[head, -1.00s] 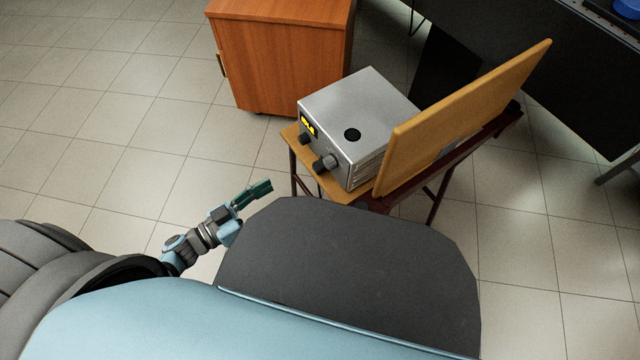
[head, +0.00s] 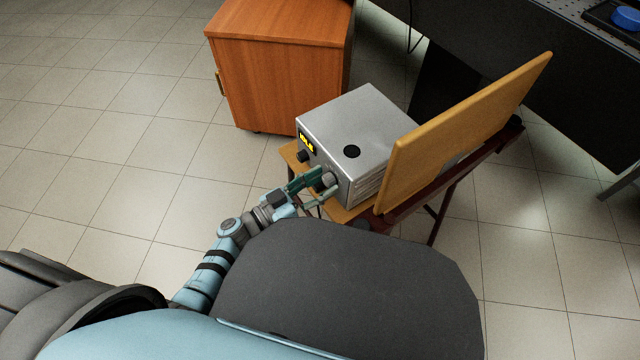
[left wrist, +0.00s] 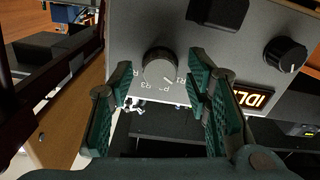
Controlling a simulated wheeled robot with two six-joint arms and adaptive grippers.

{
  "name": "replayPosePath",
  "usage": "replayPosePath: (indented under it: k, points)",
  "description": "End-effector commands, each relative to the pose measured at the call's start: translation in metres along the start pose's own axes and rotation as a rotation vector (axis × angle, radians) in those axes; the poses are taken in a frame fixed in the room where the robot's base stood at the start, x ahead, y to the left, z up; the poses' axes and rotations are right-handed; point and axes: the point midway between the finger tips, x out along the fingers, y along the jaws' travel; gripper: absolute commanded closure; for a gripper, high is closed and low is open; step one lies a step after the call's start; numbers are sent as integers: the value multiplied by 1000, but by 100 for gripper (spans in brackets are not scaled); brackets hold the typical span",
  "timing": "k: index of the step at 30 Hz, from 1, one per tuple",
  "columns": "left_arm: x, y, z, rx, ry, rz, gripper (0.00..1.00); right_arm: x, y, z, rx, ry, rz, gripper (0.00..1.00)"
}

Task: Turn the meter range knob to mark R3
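The meter is a grey metal box (head: 352,128) on a small wooden stand. My left gripper (head: 322,181) is at the front panel. Its two green fingers are apart, one on each side of the range knob, with visible gaps to it. In the head view the fingers partly hide this knob. My right gripper is not in view.
A second, black knob (left wrist: 286,53) and a lit display (left wrist: 256,99) sit on the same panel. A tilted wooden board (head: 465,130) stands right of the meter. A wooden cabinet (head: 275,75) is behind. Open tiled floor lies to the left.

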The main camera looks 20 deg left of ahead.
Motion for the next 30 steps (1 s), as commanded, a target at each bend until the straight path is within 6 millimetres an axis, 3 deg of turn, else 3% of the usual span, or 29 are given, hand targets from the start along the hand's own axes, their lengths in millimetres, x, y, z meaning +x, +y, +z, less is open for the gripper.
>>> replayPosePath:
  k: [1,7,19,30]
  points:
    - [0,0,0,0,0,0,68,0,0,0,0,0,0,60]
    - [0,0,0,0,0,0,100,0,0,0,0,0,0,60]
    - [-1,0,0,67,0,-1,100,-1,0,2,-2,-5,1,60]
    - [-1,0,0,339,-1,0,100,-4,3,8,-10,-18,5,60]
